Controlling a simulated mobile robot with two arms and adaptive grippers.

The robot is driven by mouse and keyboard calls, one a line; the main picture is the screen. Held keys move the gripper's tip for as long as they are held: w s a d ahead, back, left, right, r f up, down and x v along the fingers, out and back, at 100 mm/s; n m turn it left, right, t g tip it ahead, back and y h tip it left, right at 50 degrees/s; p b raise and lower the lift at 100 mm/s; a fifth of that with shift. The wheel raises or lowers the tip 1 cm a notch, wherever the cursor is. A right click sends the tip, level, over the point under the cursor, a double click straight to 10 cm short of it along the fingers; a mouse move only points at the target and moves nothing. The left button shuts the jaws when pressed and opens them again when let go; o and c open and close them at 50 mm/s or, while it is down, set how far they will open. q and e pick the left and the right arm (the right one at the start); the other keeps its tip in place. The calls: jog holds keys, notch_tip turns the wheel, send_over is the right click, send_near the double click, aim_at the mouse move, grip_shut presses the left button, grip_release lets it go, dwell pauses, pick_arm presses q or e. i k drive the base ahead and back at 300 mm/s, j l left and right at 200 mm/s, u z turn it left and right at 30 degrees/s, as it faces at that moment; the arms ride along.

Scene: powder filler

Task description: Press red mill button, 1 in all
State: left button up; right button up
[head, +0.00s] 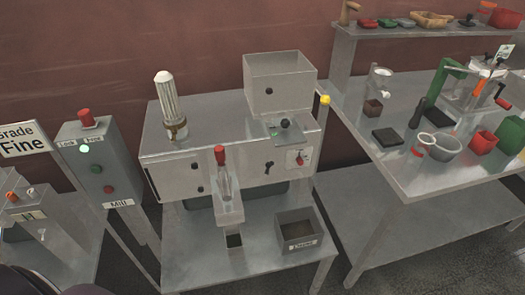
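The mill control box (97,160) is a grey box on a post at the left, with a "Mill" label (119,203) at its lower edge. On its front, a red button (108,189) is lowest, a dark button (96,168) sits above it, and a bright green light (85,149) is higher up. A larger red knob (86,115) stands on top of the box. Nothing covers the front of the box. Neither of my grippers shows in the head view.
A "Grade Fine" sign (22,140) and another control box (24,203) stand left of the mill box. The filler machine (185,176) stands to its right on a metal table. A cluttered bench (440,182) is at the far right.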

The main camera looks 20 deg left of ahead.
aim_at(108, 189)
jog(key=u, duration=1.9)
